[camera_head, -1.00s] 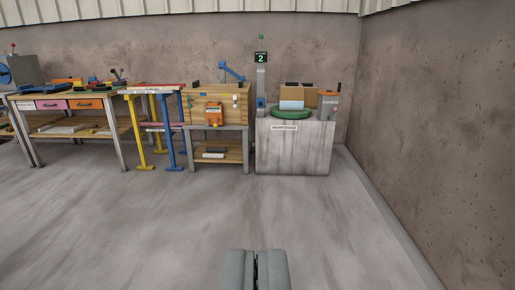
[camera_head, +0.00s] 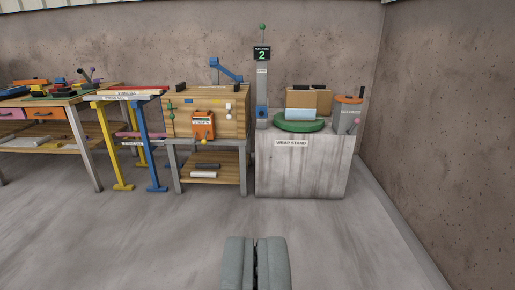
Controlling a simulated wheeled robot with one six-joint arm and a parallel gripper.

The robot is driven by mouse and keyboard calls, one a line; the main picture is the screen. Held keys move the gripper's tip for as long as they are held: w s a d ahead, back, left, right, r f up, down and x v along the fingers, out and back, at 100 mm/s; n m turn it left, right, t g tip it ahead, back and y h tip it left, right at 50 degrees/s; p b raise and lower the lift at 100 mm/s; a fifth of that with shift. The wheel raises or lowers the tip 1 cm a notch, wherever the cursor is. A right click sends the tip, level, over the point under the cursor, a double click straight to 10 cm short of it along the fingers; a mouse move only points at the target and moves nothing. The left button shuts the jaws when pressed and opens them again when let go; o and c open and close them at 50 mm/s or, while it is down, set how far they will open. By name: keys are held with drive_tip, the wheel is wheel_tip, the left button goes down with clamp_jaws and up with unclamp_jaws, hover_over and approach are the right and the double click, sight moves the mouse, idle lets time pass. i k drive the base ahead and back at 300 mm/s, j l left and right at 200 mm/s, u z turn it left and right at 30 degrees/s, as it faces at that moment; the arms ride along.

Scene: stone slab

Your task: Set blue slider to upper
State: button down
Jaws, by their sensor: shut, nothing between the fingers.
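A small blue block (camera_head: 261,112), which looks like the blue slider, sits low on an upright grey post (camera_head: 262,85). The post rises at the left end of the wrap stand (camera_head: 300,165), and a dark sign with a green 2 (camera_head: 262,54) is near its top. Any position marks on the post are too small to read. My gripper (camera_head: 256,243) shows at the bottom middle of the view, shut and empty. It is well short of the stand, with open floor between them.
A green turntable (camera_head: 298,126) with boxes (camera_head: 309,101) tops the stand. Left of it are a wooden panel bench (camera_head: 210,152), yellow and blue trestles (camera_head: 150,150) and a workbench (camera_head: 75,150). A wall (camera_head: 450,130) closes off the right. The floor ahead is clear.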

sight(262, 112)
drive_tip(key=i, duration=1.55)
drive_tip(key=i+j+z, duration=0.1)
drive_tip(key=i, duration=1.45)
